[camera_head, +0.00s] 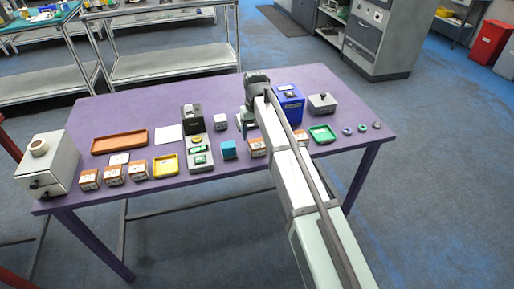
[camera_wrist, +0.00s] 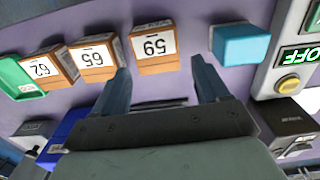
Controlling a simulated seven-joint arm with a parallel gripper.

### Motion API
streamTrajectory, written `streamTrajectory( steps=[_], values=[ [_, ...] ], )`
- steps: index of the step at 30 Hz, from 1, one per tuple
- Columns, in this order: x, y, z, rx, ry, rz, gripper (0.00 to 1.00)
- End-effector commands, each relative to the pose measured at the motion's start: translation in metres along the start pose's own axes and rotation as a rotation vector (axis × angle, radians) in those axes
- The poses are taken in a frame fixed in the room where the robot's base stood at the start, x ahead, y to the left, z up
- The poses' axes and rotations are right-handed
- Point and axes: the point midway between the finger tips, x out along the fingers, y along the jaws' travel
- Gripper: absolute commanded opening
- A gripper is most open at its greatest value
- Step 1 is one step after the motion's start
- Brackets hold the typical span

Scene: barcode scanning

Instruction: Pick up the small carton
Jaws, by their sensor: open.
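Several small orange-and-white cartons stand on the purple table. In the wrist view, carton 59 (camera_wrist: 154,47) is straight ahead of my gripper (camera_wrist: 160,68), roughly between the lines of the two fingers. The fingers are apart with nothing held between them; whether their tips reach beside the carton is unclear. Cartons 65 (camera_wrist: 95,57) and 62 (camera_wrist: 44,70) stand to its left. In the head view, one carton (camera_head: 255,147) shows just left of my arm, and others are partly hidden behind the arm. My gripper (camera_head: 243,122) is over the table there, its fingers partly hidden.
A teal cube (camera_wrist: 240,44) stands right of carton 59, with the switch panel (camera_wrist: 295,60) beyond. A green tray (camera_head: 322,134) and blue box (camera_head: 289,104) lie right of my arm. More cartons (camera_head: 113,175) and a yellow tray (camera_head: 166,166) are at the left.

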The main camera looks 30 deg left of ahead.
Motion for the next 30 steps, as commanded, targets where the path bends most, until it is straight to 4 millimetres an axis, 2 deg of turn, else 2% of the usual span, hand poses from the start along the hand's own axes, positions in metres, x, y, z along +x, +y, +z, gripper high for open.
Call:
streamTrajectory(
  steps=[7,16,24,30],
  values=[
    [0.013,0.002,0.004,0.000,-0.002,0.000,0.74],
    [0.049,0.004,0.009,0.000,-0.001,0.000,0.74],
    [0.053,0.003,0.009,0.000,0.001,-0.001,0.74],
    [0.053,0.003,0.009,0.001,0.001,-0.001,0.55]
  ],
)
